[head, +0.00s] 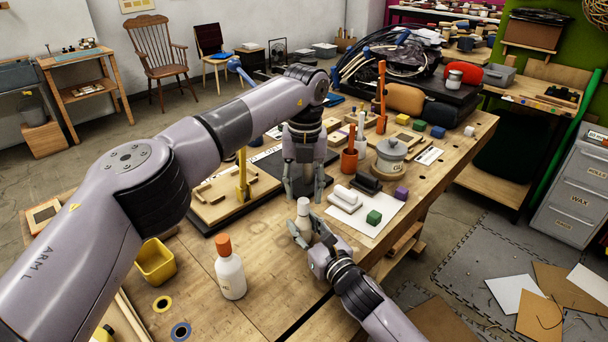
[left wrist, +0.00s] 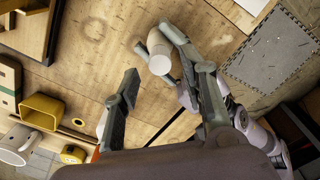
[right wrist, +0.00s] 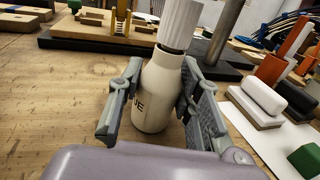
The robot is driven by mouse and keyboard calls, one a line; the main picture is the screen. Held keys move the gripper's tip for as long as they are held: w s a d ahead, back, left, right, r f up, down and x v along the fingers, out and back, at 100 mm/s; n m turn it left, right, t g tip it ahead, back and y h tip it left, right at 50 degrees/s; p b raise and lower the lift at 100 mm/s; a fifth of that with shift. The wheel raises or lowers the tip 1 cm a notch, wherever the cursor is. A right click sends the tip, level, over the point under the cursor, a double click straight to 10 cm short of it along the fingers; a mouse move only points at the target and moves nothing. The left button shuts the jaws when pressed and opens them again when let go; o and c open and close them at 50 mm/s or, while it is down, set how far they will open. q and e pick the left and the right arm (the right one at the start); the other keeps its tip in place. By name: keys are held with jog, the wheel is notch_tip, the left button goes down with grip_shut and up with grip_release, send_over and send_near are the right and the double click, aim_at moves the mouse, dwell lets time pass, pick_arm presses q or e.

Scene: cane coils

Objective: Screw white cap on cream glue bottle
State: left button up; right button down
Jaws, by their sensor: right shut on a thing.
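The cream glue bottle (head: 303,226) stands on the bench in the head view, with printed letters on its side in the right wrist view (right wrist: 157,98). The ribbed white cap (right wrist: 180,24) sits on its neck, with a dark line under the cap's edge; I cannot tell how tightly it is seated. My right gripper (head: 303,238) is shut around the bottle's body, one finger on each side. My left gripper (head: 304,192) points down just above and behind the cap. In the left wrist view its two fingers (left wrist: 152,92) are spread and empty, with the bottle and cap beyond them.
A white bottle with an orange cap (head: 230,273) stands to the left, near a yellow bin (head: 155,262). A white sheet (head: 375,218) to the right bears a white block and a green cube (head: 374,217). A wooden fixture board (head: 225,205) lies behind on the left.

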aim_at(304, 200)
pick_arm(q)
jog(key=shift+f, duration=2.1)
grip_shut()
jog(key=m, duration=1.2)
grip_release()
